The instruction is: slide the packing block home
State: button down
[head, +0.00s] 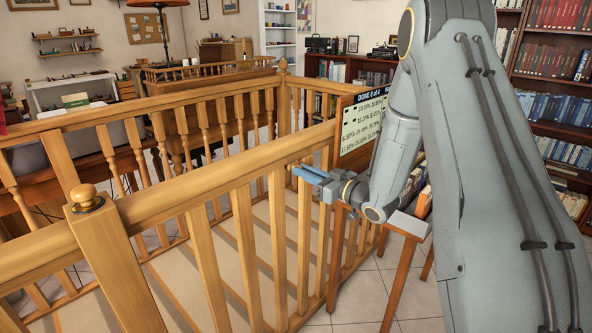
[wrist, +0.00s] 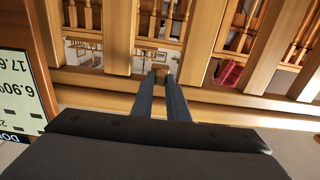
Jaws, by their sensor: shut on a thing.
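My gripper (head: 308,174) is beside the near wooden railing (head: 215,180) in the head view, with its blue-grey fingers pointing left just below the top rail. In the wrist view the two dark fingers (wrist: 161,85) run close together toward the balusters. A small brown piece, which looks like the packing block (wrist: 160,68), shows at their tips; the gripper is shut on it. Most of the block is hidden by the fingers, and it cannot be made out in the head view. I cannot tell whether it touches the railing.
A board with figures (head: 362,130) stands behind my wrist; its edge also shows in the wrist view (wrist: 22,100). A small wooden stand (head: 408,227) is below my wrist. Railings enclose the landing, with a newel post (head: 110,255) at left. Bookcases (head: 555,100) stand at right.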

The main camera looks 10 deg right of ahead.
jog(key=shift+w+d+b, duration=0.15)
jog(key=shift+w+d, duration=0.4)
jog(key=shift+d, duration=0.2)
jog(key=shift+w+d+b, duration=0.15)
jog(key=shift+w+d, duration=0.4)
jog(key=shift+d, duration=0.2)
jog(key=c, duration=1.6)
grip_release()
jog(key=shift+c, duration=0.2)
jog(key=shift+s+d, duration=0.1)
jog(key=shift+s, duration=0.05)
jog(key=shift+p+v, duration=0.9)
jog(key=shift+v, duration=1.45)
